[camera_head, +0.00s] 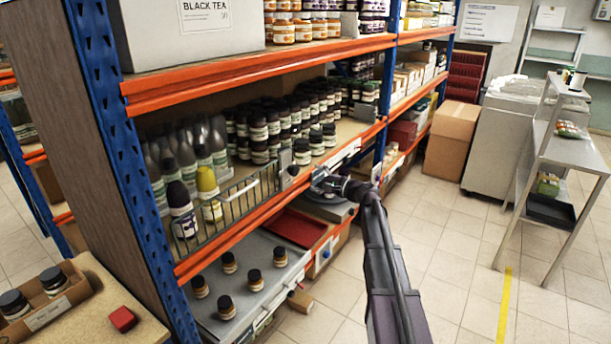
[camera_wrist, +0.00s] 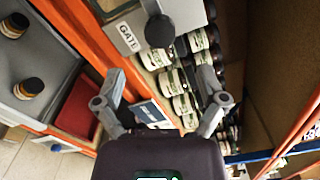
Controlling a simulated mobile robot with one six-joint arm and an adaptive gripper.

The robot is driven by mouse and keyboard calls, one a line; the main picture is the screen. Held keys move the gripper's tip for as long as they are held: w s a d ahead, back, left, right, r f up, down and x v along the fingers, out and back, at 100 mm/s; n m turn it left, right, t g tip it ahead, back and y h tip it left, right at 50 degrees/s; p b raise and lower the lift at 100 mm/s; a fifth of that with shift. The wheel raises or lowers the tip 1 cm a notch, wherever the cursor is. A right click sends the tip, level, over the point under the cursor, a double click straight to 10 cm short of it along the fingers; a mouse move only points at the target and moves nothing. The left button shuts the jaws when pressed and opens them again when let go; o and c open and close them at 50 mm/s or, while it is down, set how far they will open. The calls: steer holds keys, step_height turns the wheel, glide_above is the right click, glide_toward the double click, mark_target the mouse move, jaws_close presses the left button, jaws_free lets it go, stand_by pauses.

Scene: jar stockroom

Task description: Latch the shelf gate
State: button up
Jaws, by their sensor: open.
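The shelf gate (camera_head: 248,190) is a low dark wire panel along the front edge of the middle shelf, in front of several bottles. At its right end is a grey latch plate (camera_head: 286,160) with a round black knob (camera_head: 293,170). In the wrist view the knob (camera_wrist: 159,31) stands beside a white "GATE" label (camera_wrist: 128,38), at top centre. My gripper (camera_head: 318,180) is just right of the knob at the shelf edge. Its fingers (camera_wrist: 160,78) are spread, empty and apart from the knob. I cannot tell whether the latch is engaged.
Dark jars (camera_head: 285,120) crowd the middle shelf behind the latch. The orange shelf beam (camera_head: 235,232) runs under the gate. Below are a grey tray (camera_head: 262,315) with several jars and a red tray (camera_head: 296,228). The floor at right is clear up to a metal rack (camera_head: 560,165).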

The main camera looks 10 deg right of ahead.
steer(key=shift+v, duration=1.5)
steer(key=shift+a, duration=0.1)
steer(key=s+a+f+n+g+h, duration=0.2)
steer(key=s+a+f+n+g, duration=0.3)
steer(key=s, duration=0.3)
steer(key=s+a+f+n+g+h, duration=0.2)
steer(key=s+a+f+n+g, duration=0.1)
steer(key=s+a+f, duration=0.4)
steer(key=s+d+f+n+g+h, duration=0.2)
steer(key=s+f+h, duration=0.1)
steer(key=s, duration=0.6)
steer(key=s+d+f+n+g+h, duration=0.3)
steer(key=s+h, duration=0.2)
steer(key=s, duration=0.4)
steer(key=shift+h, duration=0.3)
